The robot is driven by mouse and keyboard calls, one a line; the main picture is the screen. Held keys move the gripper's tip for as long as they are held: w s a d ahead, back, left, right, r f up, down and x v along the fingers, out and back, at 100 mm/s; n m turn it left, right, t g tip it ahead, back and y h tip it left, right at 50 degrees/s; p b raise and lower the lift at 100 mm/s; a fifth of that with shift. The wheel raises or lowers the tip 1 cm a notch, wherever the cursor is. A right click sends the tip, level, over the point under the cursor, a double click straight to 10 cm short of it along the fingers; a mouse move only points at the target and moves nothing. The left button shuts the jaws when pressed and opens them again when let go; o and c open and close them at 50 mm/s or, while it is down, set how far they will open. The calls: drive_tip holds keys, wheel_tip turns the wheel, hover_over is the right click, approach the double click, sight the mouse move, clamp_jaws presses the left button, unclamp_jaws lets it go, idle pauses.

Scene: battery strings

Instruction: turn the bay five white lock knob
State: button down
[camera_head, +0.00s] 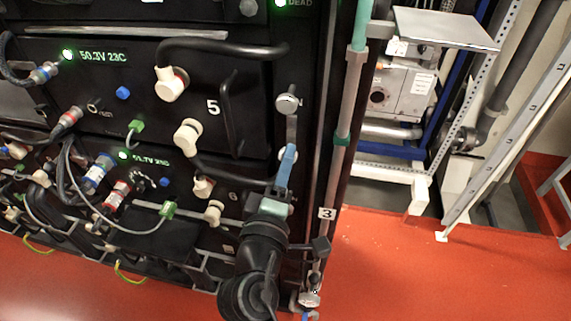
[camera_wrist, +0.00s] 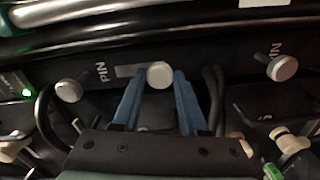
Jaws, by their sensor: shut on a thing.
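The white lock knob (camera_wrist: 159,74) is round and pale and sits between my two blue fingers in the wrist view. A light metal plate lies beside it. My gripper (camera_wrist: 160,78) is shut on this knob. In the head view my gripper (camera_head: 289,152) reaches up to the right edge of the rack, at the lower right of the panel marked 5 (camera_head: 213,107). There the fingers cover most of the knob, and its turn angle cannot be told.
A pin knob (camera_head: 288,103) stands above my gripper. Two pin knobs, left (camera_wrist: 68,90) and right (camera_wrist: 284,67), flank it in the wrist view. Black cables with cream plugs (camera_head: 187,136) and a black handle (camera_head: 232,115) are close by. Red floor (camera_head: 400,270) is open at right.

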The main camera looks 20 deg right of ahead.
drive_tip(key=shift+c, duration=2.2)
unclamp_jaws()
drive_tip(key=shift+s, duration=0.1)
drive_tip(key=b+v, duration=0.2)
drive_tip(key=v, duration=1)
drive_tip(key=shift+s+a, duration=0.25)
drive_tip(key=shift+s, duration=0.05)
